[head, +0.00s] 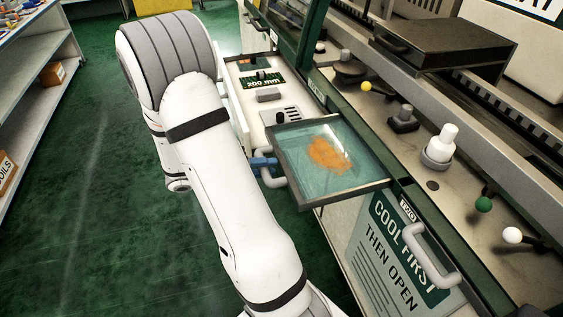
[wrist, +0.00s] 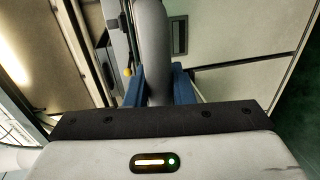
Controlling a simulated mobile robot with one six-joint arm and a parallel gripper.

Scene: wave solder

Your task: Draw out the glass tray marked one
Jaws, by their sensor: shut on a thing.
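The glass tray (head: 285,135) stands out from the front of the machine, with a dark metal frame and an orange patch under its glass. No number shows on it in these views. Its grey bar handle (head: 272,178) is at its left side and also shows in the wrist view (wrist: 153,45). My gripper (head: 262,163) has blue fingers closed around that handle. In the wrist view my gripper (wrist: 158,88) has one finger on each side of the bar. How far the tray still sits in the machine cannot be told.
A second front with a grey handle (head: 432,258) is marked TWO, above a green sign (head: 410,250) reading COOL FIRST THEN OPEN. Shelves (head: 45,90) stand at left. Green floor (head: 95,200) is clear between.

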